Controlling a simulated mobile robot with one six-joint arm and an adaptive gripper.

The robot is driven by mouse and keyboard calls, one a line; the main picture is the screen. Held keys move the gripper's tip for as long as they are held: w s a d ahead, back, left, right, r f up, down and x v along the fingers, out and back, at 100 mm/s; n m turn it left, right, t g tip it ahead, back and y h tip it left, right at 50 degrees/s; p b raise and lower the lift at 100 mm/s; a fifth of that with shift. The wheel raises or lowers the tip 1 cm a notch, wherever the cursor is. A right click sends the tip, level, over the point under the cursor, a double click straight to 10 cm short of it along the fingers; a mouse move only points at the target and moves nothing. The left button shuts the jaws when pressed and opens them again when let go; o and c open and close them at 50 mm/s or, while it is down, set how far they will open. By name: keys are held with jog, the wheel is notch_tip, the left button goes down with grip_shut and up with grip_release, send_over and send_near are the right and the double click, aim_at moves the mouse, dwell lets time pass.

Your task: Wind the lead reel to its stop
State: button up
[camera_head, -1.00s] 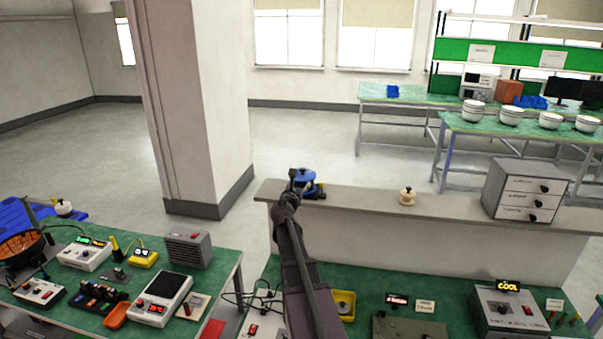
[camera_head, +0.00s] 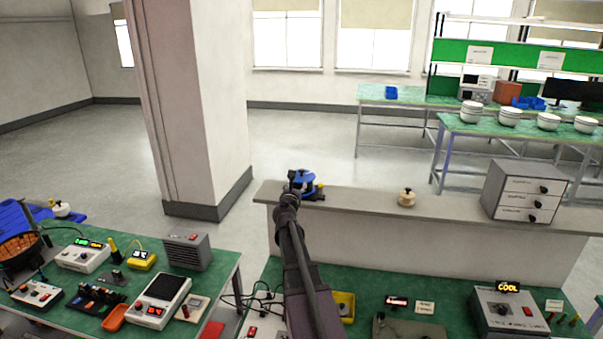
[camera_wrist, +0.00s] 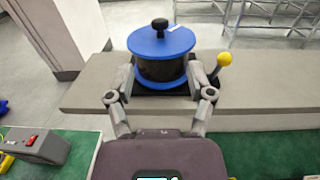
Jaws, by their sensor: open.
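The lead reel (camera_wrist: 161,45) has a blue disc top, a dark drum and a black knob (camera_wrist: 159,25) standing up on the disc. It sits on a dark base on the grey shelf and also shows in the head view (camera_head: 302,178). A lever with a yellow ball (camera_wrist: 224,59) stands at its right side. My gripper (camera_wrist: 160,78) is open, with one finger on each side of the drum below the blue disc. I cannot tell whether the fingers touch the drum. In the head view my gripper (camera_head: 294,186) partly hides the reel.
The grey shelf (camera_head: 370,205) also carries a cream knobbed item (camera_head: 407,197) and a grey drawer cabinet (camera_head: 525,190) to the right. Green benches with instruments lie in front and at left. A pillar (camera_head: 195,100) stands behind, left of the reel.

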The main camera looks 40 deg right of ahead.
aim_at(301, 172)
jog(key=x, duration=1.1)
jog(key=shift+w+d, duration=0.2)
jog(key=shift+d, duration=0.05)
grip_shut()
